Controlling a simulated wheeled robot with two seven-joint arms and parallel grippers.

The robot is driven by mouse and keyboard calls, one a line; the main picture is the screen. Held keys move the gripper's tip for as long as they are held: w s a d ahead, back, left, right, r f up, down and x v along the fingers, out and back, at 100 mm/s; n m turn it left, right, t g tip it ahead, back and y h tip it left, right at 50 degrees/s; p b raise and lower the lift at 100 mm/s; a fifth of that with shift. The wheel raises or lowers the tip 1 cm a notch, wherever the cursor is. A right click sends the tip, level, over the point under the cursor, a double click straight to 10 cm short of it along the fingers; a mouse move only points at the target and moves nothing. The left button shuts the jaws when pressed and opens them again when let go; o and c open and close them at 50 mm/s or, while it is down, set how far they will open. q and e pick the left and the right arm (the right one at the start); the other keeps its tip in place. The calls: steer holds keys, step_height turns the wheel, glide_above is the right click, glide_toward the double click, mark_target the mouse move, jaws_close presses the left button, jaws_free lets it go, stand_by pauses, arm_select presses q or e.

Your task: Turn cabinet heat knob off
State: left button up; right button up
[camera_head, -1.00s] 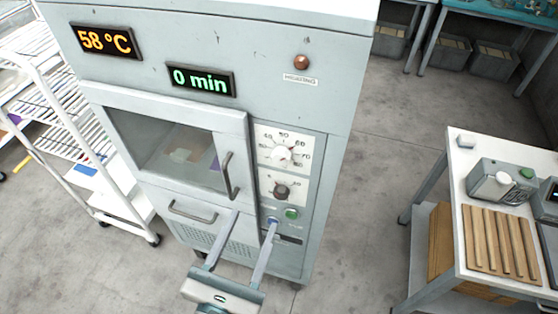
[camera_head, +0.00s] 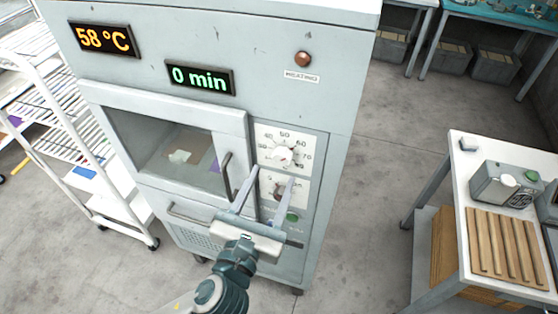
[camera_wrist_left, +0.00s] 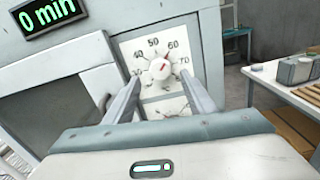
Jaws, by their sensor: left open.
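The cabinet (camera_head: 285,95) carries a white round heat knob (camera_head: 282,155) on a white numbered dial plate at its right side. The knob also shows in the wrist view (camera_wrist_left: 160,69), with a red mark pointing up and right, near 60. A darker second knob (camera_head: 279,190) sits below, partly hidden by my fingers. My left gripper (camera_head: 269,175) is open and empty, in front of the panel and just below the heat knob. In the wrist view its two fingers stand either side of the knob, apparently short of it. My right gripper is not in view.
Displays read 58 °C (camera_head: 103,40) and 0 min (camera_head: 200,78). A cabinet door handle (camera_head: 227,177) stands out left of the fingers. A green button (camera_head: 292,216) is below the dials.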

mark_target(280, 160)
arm_select(q)
steer(key=p+x, duration=0.1)
steer(key=x, duration=0.5)
steer(key=shift+p, duration=0.3)
steer(key=shift+c, duration=0.4)
steer(key=c, duration=1)
